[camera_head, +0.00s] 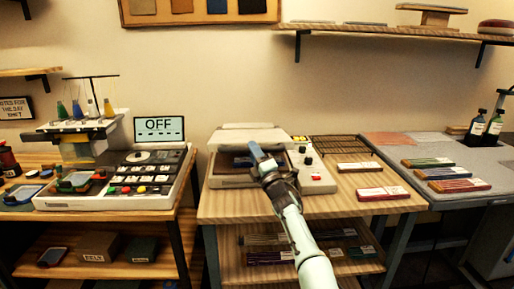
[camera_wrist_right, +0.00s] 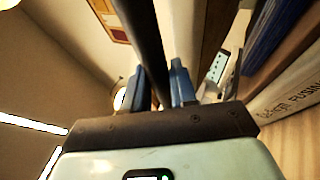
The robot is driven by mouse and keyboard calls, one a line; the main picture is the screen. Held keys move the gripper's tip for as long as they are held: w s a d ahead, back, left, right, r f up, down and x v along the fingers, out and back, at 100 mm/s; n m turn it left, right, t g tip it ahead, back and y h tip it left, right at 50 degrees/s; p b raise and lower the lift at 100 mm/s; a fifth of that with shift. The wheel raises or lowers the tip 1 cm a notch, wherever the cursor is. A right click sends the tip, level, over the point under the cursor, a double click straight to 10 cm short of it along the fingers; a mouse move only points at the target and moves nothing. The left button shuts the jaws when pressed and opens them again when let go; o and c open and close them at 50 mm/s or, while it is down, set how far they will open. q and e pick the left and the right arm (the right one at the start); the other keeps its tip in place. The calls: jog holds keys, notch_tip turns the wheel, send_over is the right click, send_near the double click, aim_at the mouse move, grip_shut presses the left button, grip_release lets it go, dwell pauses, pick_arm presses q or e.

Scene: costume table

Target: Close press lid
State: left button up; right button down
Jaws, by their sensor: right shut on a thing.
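The press (camera_head: 222,182) sits on the middle wooden table in the head view, a pale low box with a dark inside. Its pale lid (camera_head: 245,139) stands raised at the back. My right gripper (camera_head: 258,151) is over the front of the press, its blue fingers in front of the lid. In the right wrist view the fingers (camera_wrist_right: 160,85) are closed around a dark bar (camera_wrist_right: 145,35), which looks like the lid's handle. The pale press side with lettering (camera_wrist_right: 290,90) shows at the right there. My left gripper is not in view.
A control box with a red button (camera_head: 318,176) stands right of the press, beside a wire rack (camera_head: 340,147). Labelled packets (camera_head: 383,193) lie at the table's right.

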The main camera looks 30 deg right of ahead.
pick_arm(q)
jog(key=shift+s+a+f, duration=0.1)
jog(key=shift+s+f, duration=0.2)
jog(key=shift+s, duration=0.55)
pick_arm(e)
jog(key=shift+d+f, duration=0.1)
jog(key=shift+f, duration=1.25)
jog(key=c, duration=1.1)
grip_release()
jog(key=shift+w, duration=0.1)
jog(key=shift+o, duration=0.7)
jog(key=shift+w+d+f, duration=0.1)
jog(key=shift+w+f, duration=0.05)
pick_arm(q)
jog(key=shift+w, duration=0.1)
pick_arm(e)
jog(key=shift+r, duration=0.25)
